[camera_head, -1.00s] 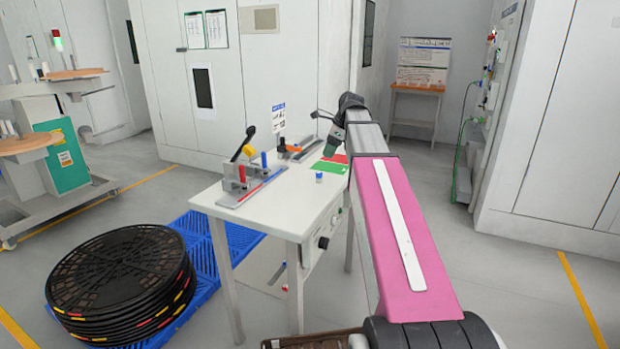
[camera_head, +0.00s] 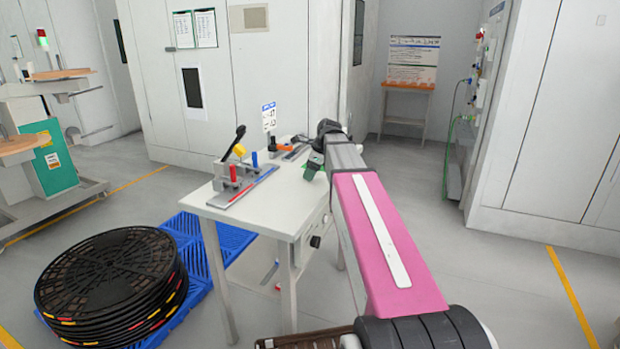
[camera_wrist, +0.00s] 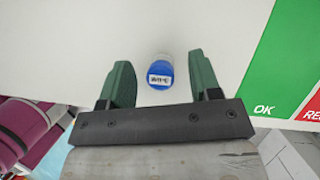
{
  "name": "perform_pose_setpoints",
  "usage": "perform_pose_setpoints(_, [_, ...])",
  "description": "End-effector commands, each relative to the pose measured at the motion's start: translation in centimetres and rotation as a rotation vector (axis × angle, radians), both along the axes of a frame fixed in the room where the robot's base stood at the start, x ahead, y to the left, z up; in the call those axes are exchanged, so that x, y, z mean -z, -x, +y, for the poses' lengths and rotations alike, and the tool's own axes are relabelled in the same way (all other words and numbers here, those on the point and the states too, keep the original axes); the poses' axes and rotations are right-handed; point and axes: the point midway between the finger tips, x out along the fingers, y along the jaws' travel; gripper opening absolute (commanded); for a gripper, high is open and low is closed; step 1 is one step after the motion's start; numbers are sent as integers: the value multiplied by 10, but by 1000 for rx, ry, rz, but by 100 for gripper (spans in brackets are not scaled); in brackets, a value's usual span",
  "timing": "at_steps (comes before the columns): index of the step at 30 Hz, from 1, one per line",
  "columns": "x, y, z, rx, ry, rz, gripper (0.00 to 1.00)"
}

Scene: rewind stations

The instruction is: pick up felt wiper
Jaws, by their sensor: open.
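The felt wiper (camera_wrist: 160,72) shows in the wrist view as a small round blue piece with a white label and a pale upper part. It sits on the white table (camera_wrist: 60,45). My gripper (camera_wrist: 158,78) is open, with one green finger on each side of the wiper. A gap shows between the wiper and both fingers. In the head view my gripper (camera_head: 314,165) is over the table's right part, and the wiper is hidden there behind my arm.
A green OK and red area (camera_wrist: 280,60) lies right of the wiper. A fixture with levers and coloured knobs (camera_head: 240,180) stands on the table (camera_head: 280,207). Stacked black reels (camera_head: 110,285) sit on a blue pallet (camera_head: 205,275) to the left.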

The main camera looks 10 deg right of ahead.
Motion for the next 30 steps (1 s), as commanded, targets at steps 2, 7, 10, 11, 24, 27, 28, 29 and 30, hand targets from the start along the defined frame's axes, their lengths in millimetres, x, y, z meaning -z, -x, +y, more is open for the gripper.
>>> perform_pose_setpoints(2, [3, 0, 1, 0, 0, 0, 57])
perform_pose_setpoints(7, [3, 0, 1, 0, 0, -1, 57])
perform_pose_setpoints(10, [3, 0, 1, 0, 0, -1, 28])
perform_pose_setpoints(11, [3, 0, 1, 0, 0, -1, 18])
perform_pose_setpoints(24, [1, -1, 1, 0, 0, -1, 4])
perform_pose_setpoints(27, [-4, -1, 1, 1, 0, -2, 4])
perform_pose_setpoints(28, [-6, -1, 1, 1, 0, -2, 4])
perform_pose_setpoints(29, [-9, -1, 1, 0, 0, -2, 4])
perform_pose_setpoints(30, [-13, -1, 1, 0, 0, -3, 4])
